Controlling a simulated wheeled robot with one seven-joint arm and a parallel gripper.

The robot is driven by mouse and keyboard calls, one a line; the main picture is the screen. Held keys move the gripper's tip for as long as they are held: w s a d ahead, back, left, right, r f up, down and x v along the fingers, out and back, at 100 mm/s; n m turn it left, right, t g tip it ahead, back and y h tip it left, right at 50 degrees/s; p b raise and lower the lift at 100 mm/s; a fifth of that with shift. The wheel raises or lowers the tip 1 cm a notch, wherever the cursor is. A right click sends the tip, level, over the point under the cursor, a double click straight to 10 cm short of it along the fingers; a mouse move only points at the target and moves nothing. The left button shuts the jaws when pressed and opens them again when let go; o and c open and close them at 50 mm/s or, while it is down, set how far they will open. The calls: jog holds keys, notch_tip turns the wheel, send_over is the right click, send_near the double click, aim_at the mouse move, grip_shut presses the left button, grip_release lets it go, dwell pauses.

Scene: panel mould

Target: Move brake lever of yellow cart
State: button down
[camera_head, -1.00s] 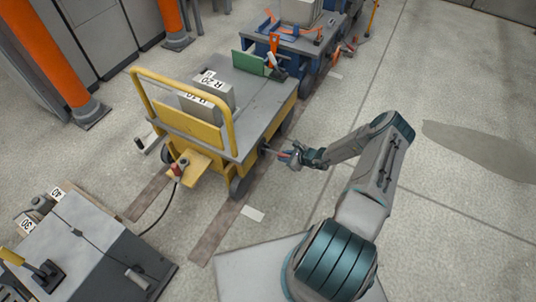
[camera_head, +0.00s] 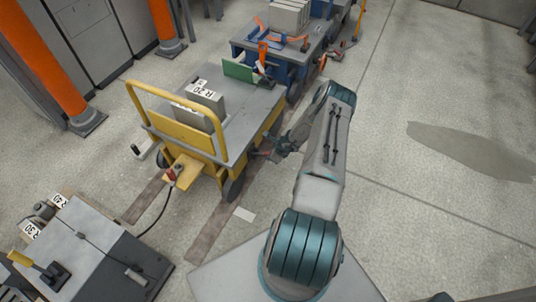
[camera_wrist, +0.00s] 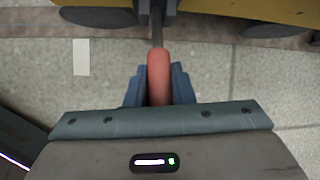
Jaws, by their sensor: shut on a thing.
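The yellow cart (camera_head: 243,140) stands left of the middle in the head view, with a grey deck and a yellow push handle. Its brake lever shows in the wrist view as a dark rod with a red grip (camera_wrist: 158,68), pointing from the cart's side towards my gripper. My gripper (camera_head: 272,154) is at the cart's right side in the head view. In the wrist view its two blue-grey fingers are on either side of the red grip, shut on it. In the head view the lever is small and partly hidden by my gripper.
A blue cart (camera_head: 277,47) with a pale block stands behind the yellow cart. A grey block marked R 20 (camera_head: 207,98) sits on the yellow deck. A grey bench (camera_head: 90,240) is at lower left. The floor at right is clear apart from a dark patch (camera_head: 470,150).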

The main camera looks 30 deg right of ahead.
jog(key=shift+w+r, duration=0.1)
jog(key=shift+w, duration=0.05)
jog(key=c, duration=1.3)
grip_release()
jog(key=shift+o, duration=0.2)
jog(key=p+v, duration=0.2)
jog(key=v, duration=1.1)
jog(key=shift+r, duration=0.4)
